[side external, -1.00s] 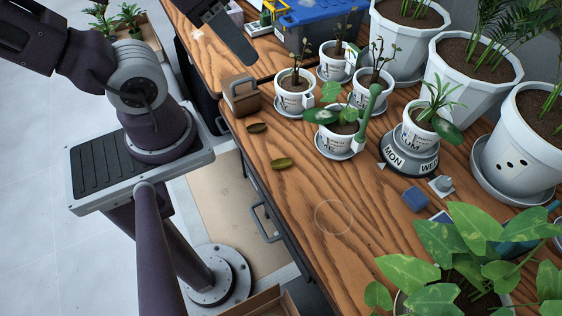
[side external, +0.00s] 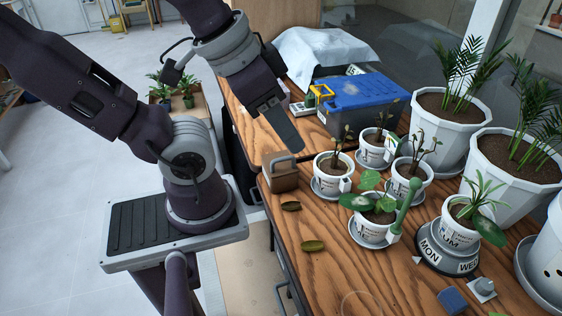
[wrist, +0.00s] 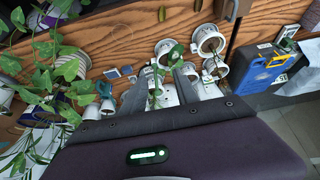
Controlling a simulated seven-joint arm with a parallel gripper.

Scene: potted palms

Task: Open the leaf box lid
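A small brown box (side external: 283,178) with a grey handle on top stands at the left edge of the wooden table in the side view. Two dried leaf-like pieces, one dark brown (side external: 291,206) and one olive (side external: 313,246), lie in front of it. A larger grey box with a closed blue lid (side external: 362,90) stands farther back; it also shows in the wrist view (wrist: 262,68). I cannot tell which is the leaf box. My gripper (side external: 290,132) points down above and behind the brown box, apart from it. In the wrist view its fingers (wrist: 160,88) look spread and empty.
Several potted seedlings in white mugs (side external: 374,222) stand right of the brown box. Large white palm pots (side external: 448,124) line the back right. A round day dial (side external: 446,252) and a small blue block (side external: 452,301) are near the front right.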

